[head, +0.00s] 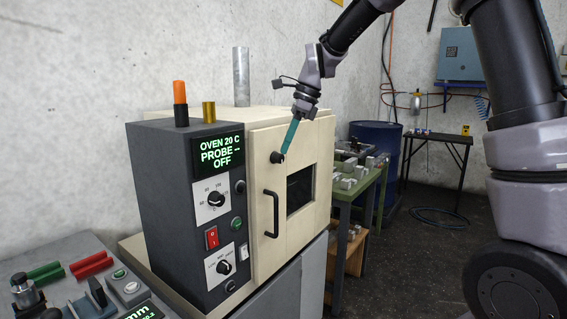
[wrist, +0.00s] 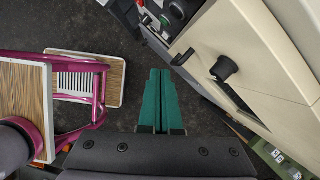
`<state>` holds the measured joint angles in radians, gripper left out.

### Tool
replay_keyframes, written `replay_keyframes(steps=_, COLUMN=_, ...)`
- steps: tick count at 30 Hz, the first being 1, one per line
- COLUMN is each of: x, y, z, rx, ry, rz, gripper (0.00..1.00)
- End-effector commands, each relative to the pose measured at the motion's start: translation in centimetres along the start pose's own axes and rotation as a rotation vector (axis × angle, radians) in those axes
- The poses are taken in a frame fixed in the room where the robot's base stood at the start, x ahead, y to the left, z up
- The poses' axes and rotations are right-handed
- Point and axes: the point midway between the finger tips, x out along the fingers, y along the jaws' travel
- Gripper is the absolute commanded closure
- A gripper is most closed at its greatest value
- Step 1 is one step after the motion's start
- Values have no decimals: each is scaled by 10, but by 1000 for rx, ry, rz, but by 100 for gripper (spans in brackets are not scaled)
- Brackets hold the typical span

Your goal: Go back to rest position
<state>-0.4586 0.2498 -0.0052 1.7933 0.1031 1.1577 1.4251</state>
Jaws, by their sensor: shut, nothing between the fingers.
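My gripper (head: 291,136) has long green fingers and is shut with nothing between them. In the head view its tips are in front of the cream oven door (head: 262,170), close to the black knob (head: 277,157); I cannot tell whether they touch there. In the wrist view the fingers (wrist: 158,95) lie together over the dark floor, apart from the knob (wrist: 224,67). The oven door is closed, with a black handle (head: 271,213) and a dark window. The oven display (head: 218,151) reads "OVEN 20 C, PROBE --, OFF".
A grey control console (head: 60,270) stands at the lower left. A green bench (head: 350,190) with metal parts and a blue drum (head: 378,140) are behind the oven at right. In the wrist view a purple-framed piece with wooden panels (wrist: 95,55) is at left. Dark floor is open between it and the oven.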

Motion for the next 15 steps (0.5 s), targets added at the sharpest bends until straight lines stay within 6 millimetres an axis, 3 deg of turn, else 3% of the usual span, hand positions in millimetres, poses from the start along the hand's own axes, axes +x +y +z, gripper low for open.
replay_keyframes(steps=5, x=-53, y=20, z=-34, rx=-163, ry=10, rz=-95, gripper=100)
replay_keyframes(steps=9, x=-102, y=54, z=-76, rx=-386, ry=59, rz=-204, gripper=100)
replay_keyframes(steps=15, x=-149, y=115, z=-132, rx=-704, ry=193, rz=-334, gripper=100)
